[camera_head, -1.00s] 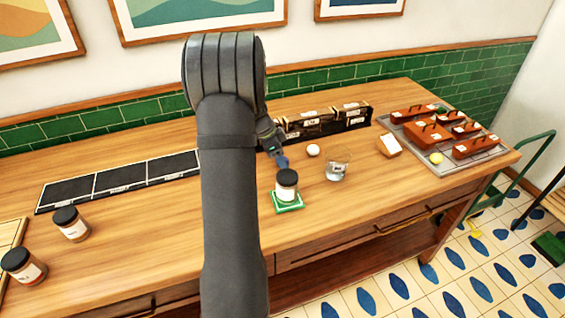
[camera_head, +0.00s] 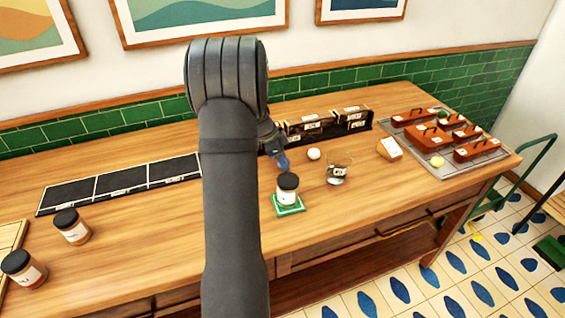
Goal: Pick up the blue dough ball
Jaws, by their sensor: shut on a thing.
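The blue dough ball (camera_head: 283,162) shows as a small blue patch at the tip of my gripper (camera_head: 281,158), right of my dark forearm and behind the jar on the green coaster. My gripper is shut on it. The fingers are small here and partly hidden by my arm. I cannot tell whether the ball is clear of the wooden counter (camera_head: 400,195).
A jar with a dark lid (camera_head: 287,190) stands on a green coaster (camera_head: 289,210) just in front. A white ball (camera_head: 314,154) and a glass cup (camera_head: 339,168) are to the right. A dark box row (camera_head: 325,125) stands behind; black panels (camera_head: 122,180) lie left.

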